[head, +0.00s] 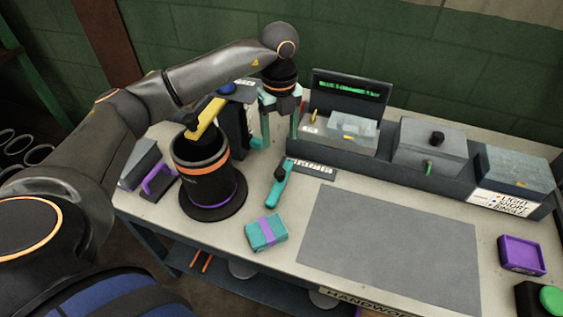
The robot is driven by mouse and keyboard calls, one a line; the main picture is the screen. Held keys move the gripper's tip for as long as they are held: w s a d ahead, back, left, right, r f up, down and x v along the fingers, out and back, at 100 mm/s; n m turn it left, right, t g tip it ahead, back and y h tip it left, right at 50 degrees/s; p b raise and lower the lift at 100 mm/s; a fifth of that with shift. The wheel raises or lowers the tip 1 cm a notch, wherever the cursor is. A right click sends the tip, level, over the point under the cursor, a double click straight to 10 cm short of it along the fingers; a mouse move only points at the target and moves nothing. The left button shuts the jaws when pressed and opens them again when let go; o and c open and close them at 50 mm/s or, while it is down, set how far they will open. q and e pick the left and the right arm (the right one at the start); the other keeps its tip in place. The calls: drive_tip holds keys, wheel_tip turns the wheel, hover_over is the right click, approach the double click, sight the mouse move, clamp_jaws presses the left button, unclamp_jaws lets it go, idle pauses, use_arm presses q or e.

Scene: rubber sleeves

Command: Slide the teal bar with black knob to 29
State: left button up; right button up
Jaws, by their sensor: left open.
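The teal bar (277,190) lies on the table left of the grey mat, slanting up to a black knob (280,173). Its upper end meets a dark strip with a pale marked scale (312,168); the numbers are too small to read. My left gripper (279,137) points down above and behind the bar, near the dark housing. Its two pale teal fingers are apart, with nothing seen between them. It is not touching the knob. My right gripper is not in view.
A black cylinder (205,163) with a yellow lever (205,118) stands left of the bar. A teal block with a purple band (266,233) lies in front. A display (350,92) and grey boxes (430,147) line the back. The grey mat (395,240) is clear.

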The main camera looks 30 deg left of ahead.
sight(280, 171)
use_arm(q)
wheel_tip(280, 171, down, 12)
drive_tip(key=shift+f+p, duration=0.1)
drive_tip(key=shift+p, duration=0.6)
clamp_jaws()
idle(1.1)
